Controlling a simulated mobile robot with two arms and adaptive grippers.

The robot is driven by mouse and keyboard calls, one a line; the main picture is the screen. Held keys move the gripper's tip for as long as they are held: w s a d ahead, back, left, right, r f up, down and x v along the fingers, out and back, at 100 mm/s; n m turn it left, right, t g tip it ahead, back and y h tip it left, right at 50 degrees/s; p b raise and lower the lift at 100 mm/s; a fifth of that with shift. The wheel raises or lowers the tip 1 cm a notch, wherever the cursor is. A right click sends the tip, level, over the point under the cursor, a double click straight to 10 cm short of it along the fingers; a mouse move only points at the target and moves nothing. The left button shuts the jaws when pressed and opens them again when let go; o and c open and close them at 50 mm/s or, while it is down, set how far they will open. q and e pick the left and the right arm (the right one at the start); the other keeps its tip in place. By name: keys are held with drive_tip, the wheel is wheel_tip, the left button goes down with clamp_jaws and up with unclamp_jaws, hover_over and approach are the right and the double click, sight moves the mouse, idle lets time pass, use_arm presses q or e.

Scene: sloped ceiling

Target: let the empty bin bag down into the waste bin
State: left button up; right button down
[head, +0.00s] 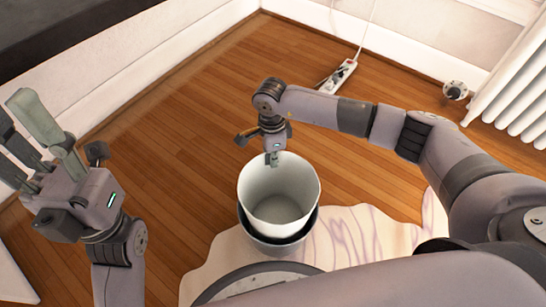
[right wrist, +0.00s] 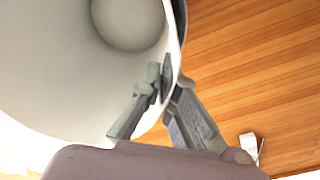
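The empty bin bag (head: 262,205) is white, open-topped and round, like a smooth cup. Its lower part is hidden by the dark rim of the grey waste bin (head: 272,246), and its upper wall stands well above that rim. My right gripper (head: 273,160) is at the bag's far rim. In the right wrist view its fingers (right wrist: 165,84) pinch the wall of the bag (right wrist: 60,85), one finger inside and one outside. My left gripper (head: 18,115) is at the far left, with its fingers apart and empty, away from the bin.
The bin stands on a pale, wavy-edged rug (head: 350,235). A white power strip (head: 338,77) with a cable lies on the floor near the back wall. A white radiator (head: 515,85) is at the right. The wooden floor (head: 185,140) left of the bin is clear.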

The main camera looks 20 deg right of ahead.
drive_tip(key=c, duration=1.7)
unclamp_jaws()
drive_tip(key=r, duration=0.8)
drive_tip(key=w+r, duration=0.1)
drive_tip(key=r, duration=0.3)
